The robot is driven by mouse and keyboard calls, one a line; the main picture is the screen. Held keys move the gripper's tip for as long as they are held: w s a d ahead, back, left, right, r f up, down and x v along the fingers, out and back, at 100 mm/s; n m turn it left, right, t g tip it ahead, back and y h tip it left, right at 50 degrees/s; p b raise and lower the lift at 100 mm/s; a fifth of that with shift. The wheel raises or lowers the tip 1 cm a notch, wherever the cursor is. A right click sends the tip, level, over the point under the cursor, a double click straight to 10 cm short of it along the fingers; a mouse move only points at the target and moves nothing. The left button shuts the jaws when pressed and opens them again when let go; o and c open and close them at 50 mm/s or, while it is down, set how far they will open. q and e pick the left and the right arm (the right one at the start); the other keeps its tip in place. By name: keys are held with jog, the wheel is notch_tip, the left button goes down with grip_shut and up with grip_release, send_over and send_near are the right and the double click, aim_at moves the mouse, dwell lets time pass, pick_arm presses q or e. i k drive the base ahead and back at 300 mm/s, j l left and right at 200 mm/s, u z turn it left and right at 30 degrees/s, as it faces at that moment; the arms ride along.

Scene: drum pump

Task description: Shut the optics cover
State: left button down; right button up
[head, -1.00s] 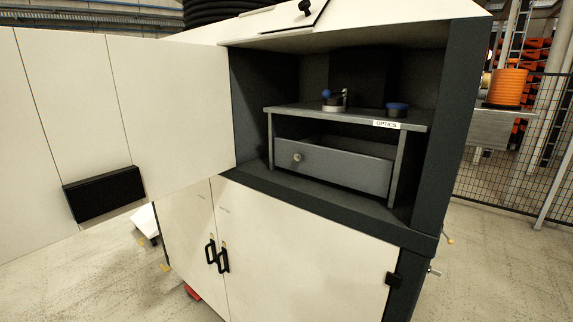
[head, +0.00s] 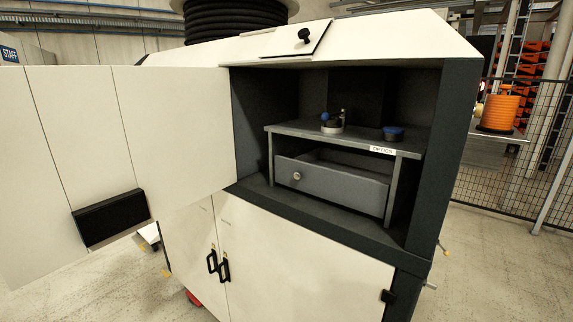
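The large white door panel (head: 185,125), which looks like the optics cover, stands swung open to the left of the cabinet. It carries a black block-like handle (head: 108,216) near its lower edge. The open bay holds a grey shelf (head: 285,130) with an "OPTICS" label (head: 383,150). A part with a blue knob (head: 326,118) and a blue-capped part (head: 393,133) sit on the shelf. A grey drawer (head: 335,185) with a round knob is under it. Neither gripper is in view.
Two closed lower doors (head: 300,265) with black handles are below the bay. A small panel with a black knob (head: 304,36) lies on the sloped top, beside a black coiled hose (head: 235,18). A mesh fence (head: 510,170) stands at right. Floor shows at both sides.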

aim_at(92, 156)
jog(key=i+j+z, duration=0.1)
jog(key=j+z, duration=0.15)
jog(key=j, duration=0.45)
jog(key=i+j+z, duration=0.1)
jog(key=j+z, duration=0.2)
jog(key=j, duration=0.45)
jog(key=j+z, duration=0.25)
jog(key=j, duration=0.45)
jog(key=k+j+z, duration=0.1)
jog(key=j+z, duration=0.15)
jog(key=j, duration=0.5)
jog(key=k+j+z, duration=0.25)
jog(key=j, duration=0.45)
jog(key=i+j, duration=0.05)
jog(key=i, duration=0.05)
